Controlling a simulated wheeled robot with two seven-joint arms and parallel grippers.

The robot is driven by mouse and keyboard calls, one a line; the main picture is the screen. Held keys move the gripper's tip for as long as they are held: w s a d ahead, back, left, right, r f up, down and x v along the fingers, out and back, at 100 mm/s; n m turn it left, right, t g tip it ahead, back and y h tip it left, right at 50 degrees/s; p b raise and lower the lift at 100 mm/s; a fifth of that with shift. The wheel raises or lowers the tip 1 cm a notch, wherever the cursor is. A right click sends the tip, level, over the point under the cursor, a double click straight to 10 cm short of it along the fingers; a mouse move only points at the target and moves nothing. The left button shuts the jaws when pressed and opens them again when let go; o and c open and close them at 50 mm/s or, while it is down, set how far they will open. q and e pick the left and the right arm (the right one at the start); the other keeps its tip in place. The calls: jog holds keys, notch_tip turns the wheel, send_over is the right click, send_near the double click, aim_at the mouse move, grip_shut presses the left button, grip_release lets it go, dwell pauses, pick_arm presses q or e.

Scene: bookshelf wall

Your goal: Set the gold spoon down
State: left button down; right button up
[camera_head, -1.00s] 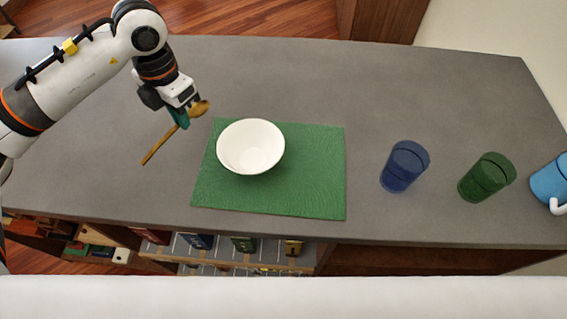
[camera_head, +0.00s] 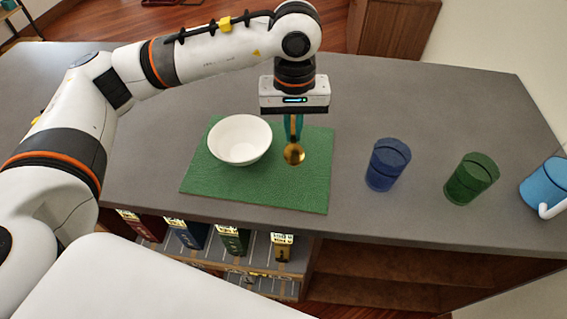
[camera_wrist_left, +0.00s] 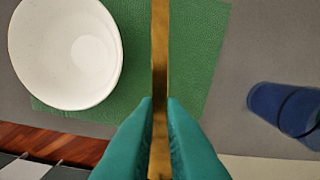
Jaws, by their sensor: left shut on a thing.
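My left gripper (camera_head: 294,130) is shut on the gold spoon (camera_head: 293,155), over the right part of the green placemat (camera_head: 300,190). The spoon's bowl shows at the teal fingertips in the head view; the rest of it is hidden there. In the left wrist view the gold strip of the spoon (camera_wrist_left: 160,50) runs up between the teal fingers (camera_wrist_left: 160,130). I cannot tell whether the spoon touches the mat. A white bowl (camera_head: 240,139) stands upright on the mat, left of the spoon and apart from it. My right gripper is not in view.
A blue cup (camera_head: 387,164), a green cup (camera_head: 470,178) and a light blue mug (camera_head: 546,186) stand in a row to the right of the mat. The grey tabletop (camera_head: 420,100) is clear behind them.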

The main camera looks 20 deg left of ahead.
aim_at(297, 172)
pick_arm(q)
jog(key=shift+m, duration=0.9)
jog(key=f, duration=0.3)
jog(key=d+f+p, duration=0.1)
jog(key=f, duration=0.2)
jog(key=f+p, duration=0.1)
jog(key=f, duration=0.3)
jog(key=shift+d, duration=0.15)
jog(key=shift+f, duration=0.1)
jog(key=shift+f, duration=0.1)
jog(key=c, duration=1.5)
grip_release()
